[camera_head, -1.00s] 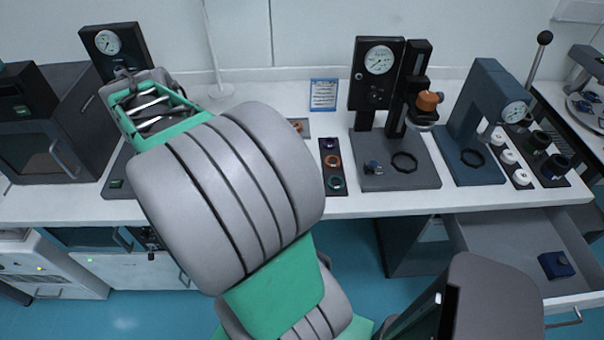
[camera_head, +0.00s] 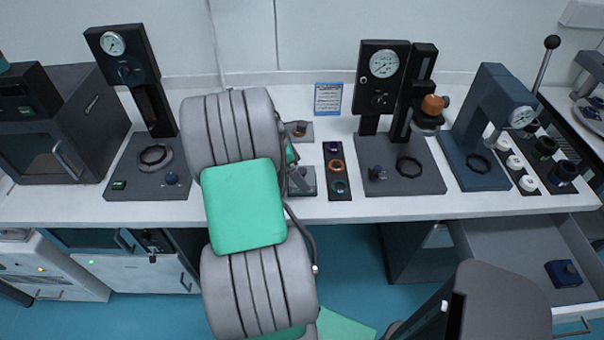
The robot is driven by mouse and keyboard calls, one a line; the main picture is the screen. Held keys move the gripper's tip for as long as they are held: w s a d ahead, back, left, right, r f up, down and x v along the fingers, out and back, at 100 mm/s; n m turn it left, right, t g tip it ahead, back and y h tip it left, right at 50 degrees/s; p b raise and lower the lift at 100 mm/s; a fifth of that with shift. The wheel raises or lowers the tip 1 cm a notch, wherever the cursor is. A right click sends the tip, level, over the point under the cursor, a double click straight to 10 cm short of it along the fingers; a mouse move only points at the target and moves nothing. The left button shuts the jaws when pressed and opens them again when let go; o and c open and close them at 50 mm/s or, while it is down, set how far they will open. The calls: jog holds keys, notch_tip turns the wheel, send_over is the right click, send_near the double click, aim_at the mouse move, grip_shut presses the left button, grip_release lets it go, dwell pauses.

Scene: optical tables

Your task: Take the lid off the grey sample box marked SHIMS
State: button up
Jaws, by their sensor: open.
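I see no grey sample box with a readable SHIMS mark. A small dark blue box (camera_head: 563,273) with a knob on top lies in the open drawer at the lower right, and I can read no label on it. My arm rises through the middle of the view, in front of the bench. My gripper is hidden behind the grey and green arm links, so its fingers do not show. A bit of green and dark metal shows at the arm's right edge, too little to tell what it is.
The white bench (camera_head: 340,207) carries a gauge stand (camera_head: 140,180) at left, another gauge stand (camera_head: 400,178) at centre right and a blue press (camera_head: 480,165). A black tray of rings (camera_head: 338,172) lies right of my arm. The drawer (camera_head: 510,245) stands open below.

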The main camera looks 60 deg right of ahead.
jog(key=c, duration=1.5)
jog(key=shift+o, duration=0.2)
jog(key=shift+w+r, duration=0.1)
jog(key=shift+r, duration=0.05)
